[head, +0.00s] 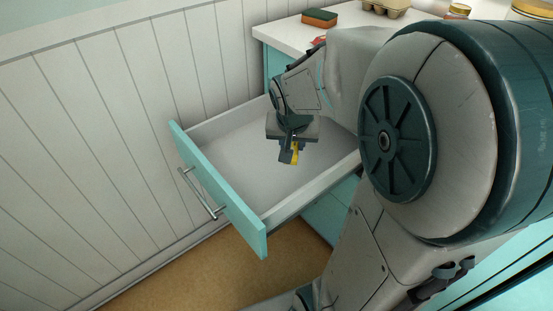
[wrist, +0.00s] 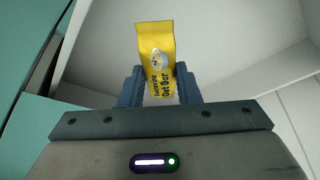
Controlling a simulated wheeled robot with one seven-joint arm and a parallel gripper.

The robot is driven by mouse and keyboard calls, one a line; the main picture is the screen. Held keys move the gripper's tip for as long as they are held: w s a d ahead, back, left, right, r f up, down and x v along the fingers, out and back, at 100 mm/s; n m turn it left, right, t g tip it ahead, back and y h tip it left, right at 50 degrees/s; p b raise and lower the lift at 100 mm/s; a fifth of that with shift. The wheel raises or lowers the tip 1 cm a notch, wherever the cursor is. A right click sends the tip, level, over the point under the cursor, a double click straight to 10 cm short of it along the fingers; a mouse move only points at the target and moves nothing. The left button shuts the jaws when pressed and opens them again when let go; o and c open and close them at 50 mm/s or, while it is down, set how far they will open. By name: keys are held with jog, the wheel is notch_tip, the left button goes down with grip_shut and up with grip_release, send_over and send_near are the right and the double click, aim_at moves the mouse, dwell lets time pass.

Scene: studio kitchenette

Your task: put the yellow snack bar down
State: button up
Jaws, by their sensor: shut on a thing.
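The yellow snack bar (wrist: 156,50) stands between the fingers of my gripper (wrist: 158,88) in the wrist view, with its printed face toward the camera. In the head view only a small yellow part of the bar (head: 295,154) shows beside my gripper (head: 290,155). My gripper is shut on the bar and points down over the open drawer (head: 230,165). The drawer is pale inside with a teal front, and its visible floor is empty. I cannot tell whether the bar touches the drawer floor.
The drawer's front panel (head: 218,190) and side walls stand around my gripper. A white counter (head: 285,37) above holds a sponge (head: 320,17), an egg carton (head: 385,7) and a jar (head: 458,11). A panelled wall (head: 100,130) is at the left.

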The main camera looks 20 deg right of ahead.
jog(key=b, duration=0.3)
send_over(252, 169)
jog(key=s, duration=0.1)
jog(key=f, duration=0.7)
jog(key=shift+s+a, duration=0.1)
jog(key=shift+a, duration=0.2)
jog(key=shift+f+b, duration=0.95)
jog(key=shift+f, duration=0.9)
jog(key=shift+f, duration=0.2)
jog(key=o, duration=1)
jog(key=shift+o, duration=0.2)
